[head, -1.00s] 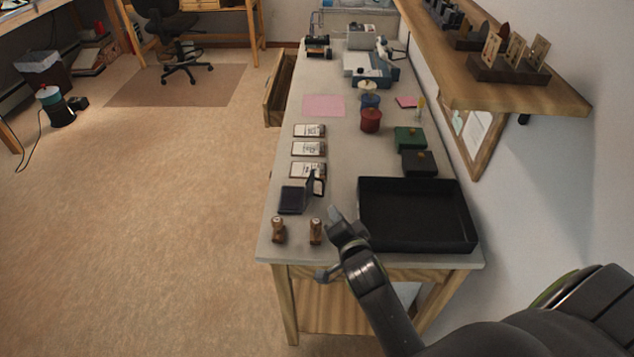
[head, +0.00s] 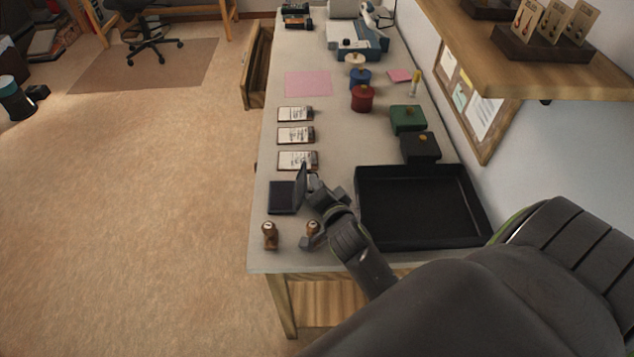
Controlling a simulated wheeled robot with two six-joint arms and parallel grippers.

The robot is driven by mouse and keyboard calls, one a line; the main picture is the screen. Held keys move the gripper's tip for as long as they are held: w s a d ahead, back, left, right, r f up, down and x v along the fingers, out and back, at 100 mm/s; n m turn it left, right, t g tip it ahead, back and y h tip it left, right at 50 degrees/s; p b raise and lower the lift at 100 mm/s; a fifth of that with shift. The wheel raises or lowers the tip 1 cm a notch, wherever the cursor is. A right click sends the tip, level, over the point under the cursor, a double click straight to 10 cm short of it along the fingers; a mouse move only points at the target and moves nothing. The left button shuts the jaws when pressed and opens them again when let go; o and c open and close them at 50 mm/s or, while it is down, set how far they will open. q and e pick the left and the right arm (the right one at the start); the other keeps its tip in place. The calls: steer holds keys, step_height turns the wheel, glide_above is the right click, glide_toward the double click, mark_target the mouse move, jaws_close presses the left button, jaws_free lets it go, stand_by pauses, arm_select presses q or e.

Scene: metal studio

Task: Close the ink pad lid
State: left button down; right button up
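The ink pad (head: 282,197) lies open near the front left of the workbench, a dark flat square. Its dark lid (head: 301,186) stands up nearly upright along the pad's right side. My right gripper (head: 309,213) is just right of the lid, its two fingers spread apart, with nothing seen held between them. The far finger is close against the lid's right side; I cannot tell whether they touch. My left gripper is not in view.
Two wooden stamps (head: 270,236) stand near the bench's front edge, the right one (head: 313,229) close by my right gripper. A black tray (head: 366,240) lies to the right. Several labelled cards (head: 296,160) lie behind the pad. A wooden shelf (head: 500,75) overhangs at the right.

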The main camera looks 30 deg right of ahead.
mark_target(304, 180)
steer(key=shift+c, duration=0.5)
jaws_close()
steer(key=shift+r, duration=0.15)
steer(key=shift+w+a+r+n+p, duration=0.15)
steer(key=shift+a+r+n+p, duration=0.25)
steer(key=shift+n+p, duration=0.25)
steer(key=shift+w+a+r+n+g+h+p, duration=0.25)
steer(key=shift+r+n+g+h+p, duration=0.1)
steer(key=shift+n+g+h+p, duration=0.15)
steer(key=shift+w+a+r+n+g, duration=0.3)
steer(key=shift+a+n, duration=0.2)
steer(key=shift+n, duration=0.25)
steer(key=shift+w+a+r+n+g+h, duration=0.1)
steer(key=shift+w+a+n+g+h, duration=0.15)
steer(key=shift+a+n+h, duration=0.35)
steer(key=shift+d, duration=0.15)
